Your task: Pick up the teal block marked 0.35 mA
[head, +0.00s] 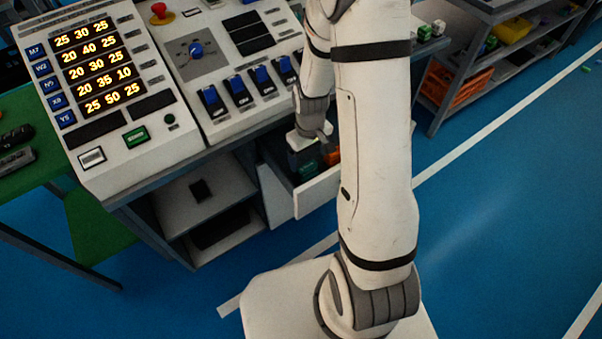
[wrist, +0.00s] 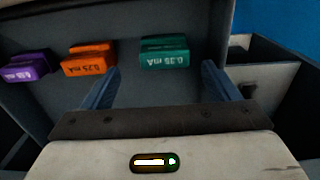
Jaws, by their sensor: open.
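The teal block (wrist: 164,53) marked 0.35 mA lies in an open drawer, upper middle of the wrist view. My gripper (wrist: 162,82) is open and empty, its two blue fingers reaching toward the teal block. The block lies beyond the fingertips, with a visible gap between them. An orange block (wrist: 89,59) marked 0.25 mA and a purple block (wrist: 26,67) lie in a row to its left. In the head view, the drawer (head: 322,192) is pulled out under the console, and my arm hides part of it. The orange block (head: 332,157) shows there beside my wrist.
The drawer's walls (wrist: 262,75) stand close on the right in the wrist view. The control console (head: 150,140) with switches and lit numbers stands above the drawer. A shelf rack (head: 470,65) stands at the right. The blue floor (head: 490,230) is clear.

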